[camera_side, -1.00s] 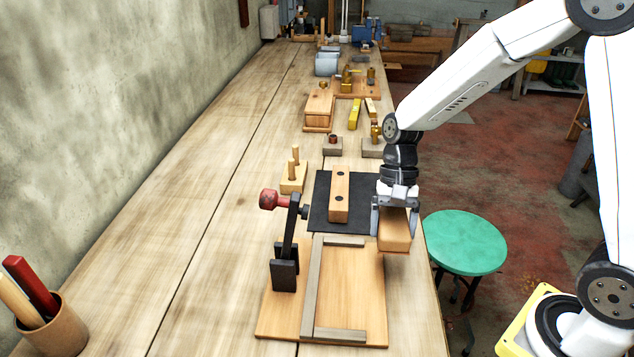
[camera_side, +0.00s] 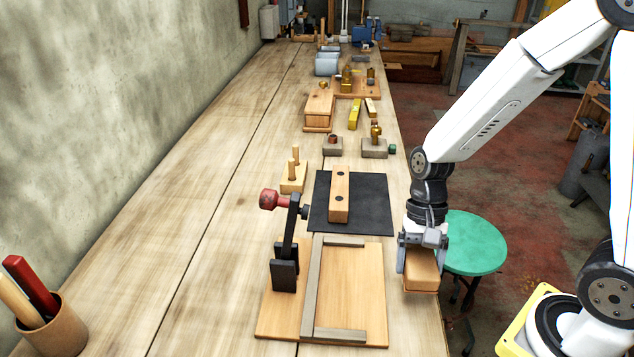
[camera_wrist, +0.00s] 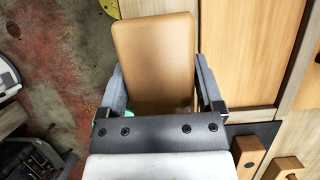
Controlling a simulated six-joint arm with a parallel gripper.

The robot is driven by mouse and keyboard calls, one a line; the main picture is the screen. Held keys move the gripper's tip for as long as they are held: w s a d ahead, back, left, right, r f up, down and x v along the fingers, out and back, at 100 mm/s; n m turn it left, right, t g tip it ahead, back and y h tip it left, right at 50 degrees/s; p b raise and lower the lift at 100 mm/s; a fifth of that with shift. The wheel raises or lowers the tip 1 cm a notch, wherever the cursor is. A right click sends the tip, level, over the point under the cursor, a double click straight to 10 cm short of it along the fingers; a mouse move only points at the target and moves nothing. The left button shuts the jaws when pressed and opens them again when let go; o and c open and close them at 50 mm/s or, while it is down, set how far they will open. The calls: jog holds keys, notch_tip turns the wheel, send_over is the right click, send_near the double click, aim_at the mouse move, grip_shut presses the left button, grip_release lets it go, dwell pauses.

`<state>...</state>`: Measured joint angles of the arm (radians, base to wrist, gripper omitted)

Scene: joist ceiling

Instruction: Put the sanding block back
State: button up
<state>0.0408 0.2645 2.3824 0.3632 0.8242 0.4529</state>
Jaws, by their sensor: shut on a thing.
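The sanding block (camera_side: 421,271) is a tan wooden block with a darker layer along its lower edge. My gripper (camera_side: 419,268) is shut on it and holds it at the right edge of the bench, to the right of the wooden board with the frame. The block also fills the middle of the wrist view (camera_wrist: 155,62), with a dark finger on each side of it. A black mat (camera_side: 372,207) lies on the bench behind the board. A wooden bar (camera_side: 339,196) with two dark dots lies on the mat's left part.
A fixture board (camera_side: 375,290) carries a U-shaped frame (camera_side: 312,290) and a black clamp with a red knob (camera_side: 269,199). A peg block (camera_side: 293,180) stands left of the mat. A pencil cup (camera_side: 58,332) is at front left. A green stool (camera_side: 470,243) stands beside the bench.

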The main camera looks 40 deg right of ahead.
aim_at(413, 297)
jog(key=shift+f, duration=1.4)
jog(key=shift+f, duration=1.75)
jog(key=shift+f, duration=0.3)
jog(key=shift+s+f, duration=0.15)
jog(key=shift+f, duration=0.1)
jog(key=o, duration=1)
jog(key=shift+c, duration=0.2)
jog(key=shift+s, duration=0.1)
jog(key=shift+r, duration=0.15)
